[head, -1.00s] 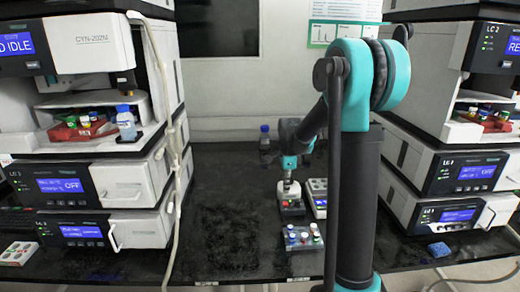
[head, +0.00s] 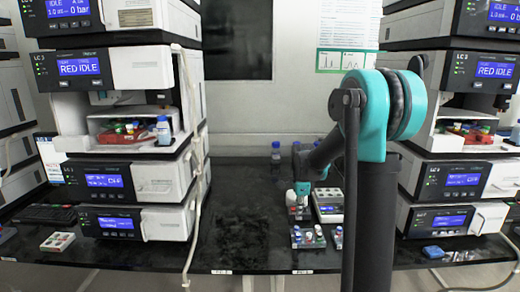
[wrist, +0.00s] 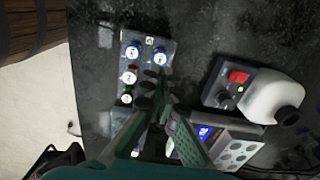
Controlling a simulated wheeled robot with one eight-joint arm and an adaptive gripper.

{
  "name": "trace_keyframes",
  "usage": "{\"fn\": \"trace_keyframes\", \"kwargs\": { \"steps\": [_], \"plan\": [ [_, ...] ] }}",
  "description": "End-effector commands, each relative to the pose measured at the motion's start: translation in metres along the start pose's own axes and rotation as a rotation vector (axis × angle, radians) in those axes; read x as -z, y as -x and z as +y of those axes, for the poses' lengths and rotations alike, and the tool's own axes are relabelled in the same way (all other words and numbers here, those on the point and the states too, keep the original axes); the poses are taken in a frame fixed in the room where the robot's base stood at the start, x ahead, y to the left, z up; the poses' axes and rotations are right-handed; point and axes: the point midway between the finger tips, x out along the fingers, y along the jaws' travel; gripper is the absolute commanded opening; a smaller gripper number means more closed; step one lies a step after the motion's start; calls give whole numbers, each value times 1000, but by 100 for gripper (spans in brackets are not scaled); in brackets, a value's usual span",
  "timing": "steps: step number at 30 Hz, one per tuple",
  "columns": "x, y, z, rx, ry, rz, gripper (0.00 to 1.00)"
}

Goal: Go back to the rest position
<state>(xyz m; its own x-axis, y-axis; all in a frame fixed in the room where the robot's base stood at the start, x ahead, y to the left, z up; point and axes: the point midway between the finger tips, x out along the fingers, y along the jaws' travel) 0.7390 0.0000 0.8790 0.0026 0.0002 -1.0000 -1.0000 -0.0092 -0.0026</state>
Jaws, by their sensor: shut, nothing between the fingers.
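My gripper (head: 302,196) hangs at the end of my arm, low over the black bench. In the wrist view its two fingers (wrist: 156,88) are together with nothing between them. They point down beside a small grey rack (head: 309,238) holding several capped vials, which also shows in the wrist view (wrist: 140,48). The fingers hide part of the rack there. Whether they touch it I cannot tell.
Instrument stacks stand left (head: 150,185) and right (head: 470,185). The bench middle (head: 240,225) is clear.

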Motion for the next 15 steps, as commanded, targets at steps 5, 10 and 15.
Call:
{"fn": "trace_keyframes", "kwargs": {
  "steps": [5, 10, 15],
  "plan": [
    [3, 2, 14, 18, 78, -1, 0],
    [7, 3, 28, 40, 169, 1, 0],
    [11, 4, 51, 73, 305, 7, 0]
  ]
}}
